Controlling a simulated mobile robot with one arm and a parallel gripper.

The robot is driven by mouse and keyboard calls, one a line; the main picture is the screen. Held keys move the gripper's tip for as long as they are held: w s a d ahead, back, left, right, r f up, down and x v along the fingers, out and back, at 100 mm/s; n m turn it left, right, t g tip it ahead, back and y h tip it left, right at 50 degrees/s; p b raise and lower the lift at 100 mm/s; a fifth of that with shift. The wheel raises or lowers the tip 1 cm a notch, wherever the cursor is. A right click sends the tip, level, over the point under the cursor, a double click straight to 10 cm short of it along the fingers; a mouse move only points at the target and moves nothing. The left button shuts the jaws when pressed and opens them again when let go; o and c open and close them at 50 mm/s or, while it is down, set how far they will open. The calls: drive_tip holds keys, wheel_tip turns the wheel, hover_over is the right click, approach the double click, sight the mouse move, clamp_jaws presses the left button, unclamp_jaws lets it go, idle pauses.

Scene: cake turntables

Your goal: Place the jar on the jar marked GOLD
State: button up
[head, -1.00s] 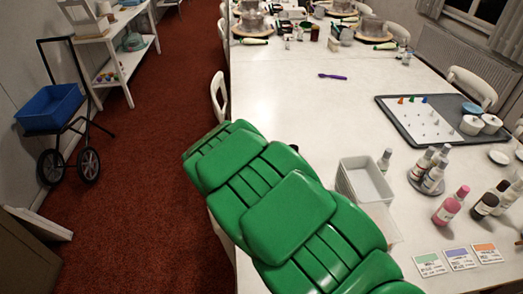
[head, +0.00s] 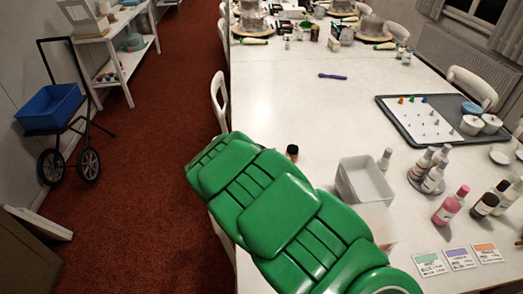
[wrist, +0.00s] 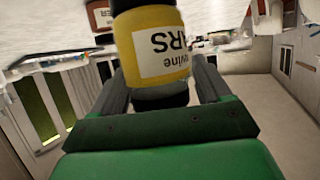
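A small dark-topped jar (head: 292,152) shows past my green arm in the head view. I cannot read GOLD on any jar.
The long white table (head: 300,108) has free room beyond my arm, around a purple tool (head: 332,77). A clear bin (head: 364,182), several bottles (head: 432,180), colour cards (head: 460,259) and a grey tray (head: 395,122) stand to the right. Chairs line the table's edges.

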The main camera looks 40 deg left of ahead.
drive_tip(key=shift+o, duration=0.7)
drive_tip(key=shift+r, duration=0.15)
drive_tip(key=shift+s+d+r, duration=0.1)
drive_tip(key=shift+s+r, duration=0.05)
drive_tip(key=shift+s, duration=0.15)
drive_tip(key=v, duration=1.1)
drive_tip(key=shift+s, duration=0.2)
drive_tip(key=shift+d, duration=0.1)
